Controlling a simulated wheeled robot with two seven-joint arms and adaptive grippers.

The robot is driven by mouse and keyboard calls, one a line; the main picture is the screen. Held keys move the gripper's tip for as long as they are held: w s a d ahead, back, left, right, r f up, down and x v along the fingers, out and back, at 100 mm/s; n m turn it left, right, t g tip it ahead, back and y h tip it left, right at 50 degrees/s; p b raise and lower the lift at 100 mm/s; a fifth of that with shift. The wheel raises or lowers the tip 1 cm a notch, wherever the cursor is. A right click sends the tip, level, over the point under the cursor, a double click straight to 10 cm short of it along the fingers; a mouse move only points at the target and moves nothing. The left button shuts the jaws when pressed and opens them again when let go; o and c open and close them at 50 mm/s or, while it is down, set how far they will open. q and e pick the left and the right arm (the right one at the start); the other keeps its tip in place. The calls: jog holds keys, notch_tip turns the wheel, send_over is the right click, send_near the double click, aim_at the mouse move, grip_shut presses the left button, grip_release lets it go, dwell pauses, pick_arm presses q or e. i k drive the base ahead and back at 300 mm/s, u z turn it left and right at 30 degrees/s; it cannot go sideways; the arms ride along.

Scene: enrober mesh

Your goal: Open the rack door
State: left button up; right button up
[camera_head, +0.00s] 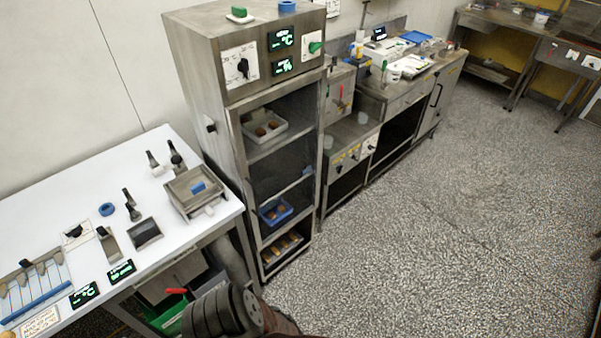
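The rack (217,95) is a tall grey metal cabinet left of centre. Its top panel carries a black knob, a green knob and two lit green displays. Shelves show through its front: a white tray with brown pieces (265,126) up high, a blue tray with brown pieces (276,212) lower down, and a bottom tray of brown pieces (283,249). I cannot tell whether a clear door covers this front; no door leaf stands swung out. A small dark fitting (210,124) is on its left side. Neither gripper shows; only a dark part of my arm is at the bottom.
A white-topped table (75,190) with tools, displays and a metal tray (193,190) stands close on the left of the rack. Metal counters (390,95) with equipment run on its right. The speckled floor (430,220) in front and to the right is clear.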

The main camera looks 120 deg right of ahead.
aim_at(233, 111)
jog(key=z, duration=3.75)
